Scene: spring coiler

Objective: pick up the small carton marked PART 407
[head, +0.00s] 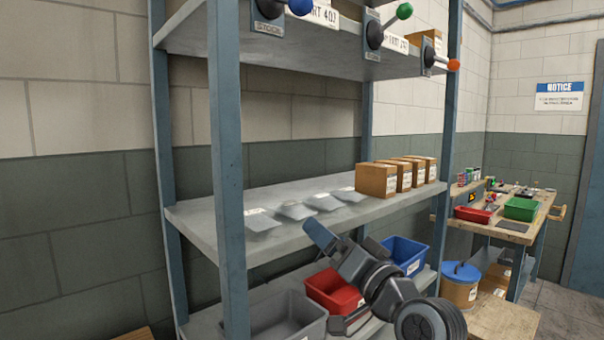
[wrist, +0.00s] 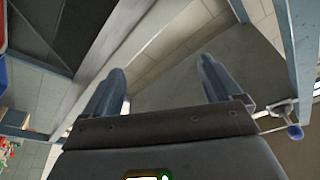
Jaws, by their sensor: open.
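Several small brown cartons (head: 378,179) stand in a row at the right end of the middle shelf. They have white labels too small to read, so I cannot tell which one is PART 407. Another brown carton (head: 427,40) shows partly on the top shelf, behind a lever. My gripper (head: 320,236) is in front of the middle shelf's edge, left of and lower than the carton row. In the wrist view my gripper (wrist: 160,82) has its two fingers spread with nothing between them. No carton can be made out in the wrist view.
Several flat grey packets (head: 297,210) lie on the middle shelf (head: 200,217). A blue shelf post (head: 228,160) stands at the left. Levers with coloured knobs (head: 404,11) jut from the top shelf. Grey, red and blue bins (head: 404,254) sit below. A workbench (head: 510,230) stands right.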

